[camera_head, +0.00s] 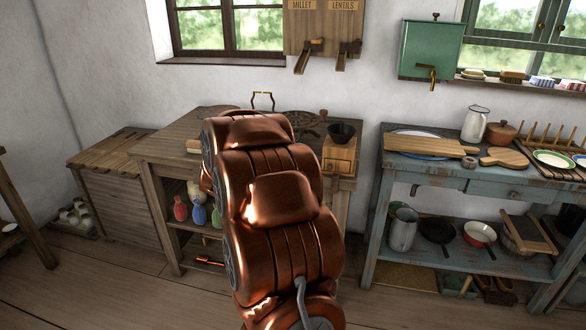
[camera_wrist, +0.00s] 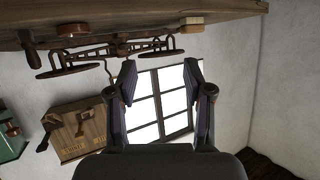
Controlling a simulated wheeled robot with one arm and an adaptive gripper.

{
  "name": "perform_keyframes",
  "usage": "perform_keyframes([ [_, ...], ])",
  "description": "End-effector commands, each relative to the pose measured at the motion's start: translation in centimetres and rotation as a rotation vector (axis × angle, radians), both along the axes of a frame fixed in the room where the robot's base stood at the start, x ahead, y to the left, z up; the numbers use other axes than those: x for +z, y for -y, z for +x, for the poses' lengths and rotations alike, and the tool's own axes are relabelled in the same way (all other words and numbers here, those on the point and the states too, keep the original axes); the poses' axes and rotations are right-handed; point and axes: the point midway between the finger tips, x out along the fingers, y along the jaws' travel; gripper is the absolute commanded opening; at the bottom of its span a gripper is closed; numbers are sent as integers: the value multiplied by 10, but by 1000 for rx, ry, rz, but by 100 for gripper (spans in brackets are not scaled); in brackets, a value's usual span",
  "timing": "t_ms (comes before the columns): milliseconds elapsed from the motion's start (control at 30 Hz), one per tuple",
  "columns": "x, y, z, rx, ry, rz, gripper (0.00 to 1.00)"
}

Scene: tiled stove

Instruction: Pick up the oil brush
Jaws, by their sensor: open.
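I cannot single out the oil brush with certainty. A small pale brown block-like item (camera_head: 193,146) lies at the left of the wooden worktable (camera_head: 165,153), partly hidden by my copper arm; it may be a brush. In the wrist view, which is upside down, a similar pale block (camera_wrist: 192,28) sits at the table edge. Another brush-like block (camera_head: 511,76) stands on the right window sill. My gripper (camera_wrist: 162,80) is open and empty, its two fingers apart, with the window and wall beyond them. In the head view my arm hides it.
A dark metal scale (camera_wrist: 110,48) stands on the worktable. A box-like grinder (camera_head: 339,155) is to its right. The blue side table (camera_head: 465,178) holds boards, a jug and plates. Colored bottles (camera_head: 198,214) stand on the lower shelf. Floor in front is clear.

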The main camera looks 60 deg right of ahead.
Motion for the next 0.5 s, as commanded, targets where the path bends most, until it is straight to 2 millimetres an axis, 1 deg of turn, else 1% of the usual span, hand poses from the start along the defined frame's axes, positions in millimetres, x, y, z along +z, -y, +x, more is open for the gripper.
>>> perform_keyframes([
  [33,-17,34,-7,-66,26,-37,51],
  [67,-19,53,-11,-104,46,-67,51],
  [100,-23,77,-19,-155,67,-103,51],
  [167,-29,111,-33,-227,92,-158,51],
  [200,-31,131,-43,-274,109,-196,51],
  [300,-37,170,-67,-369,135,-273,51],
  [333,-37,179,-74,-394,142,-295,51],
  [400,-38,195,-87,-437,152,-334,51],
  [500,-38,209,-99,-477,159,-370,51],
])
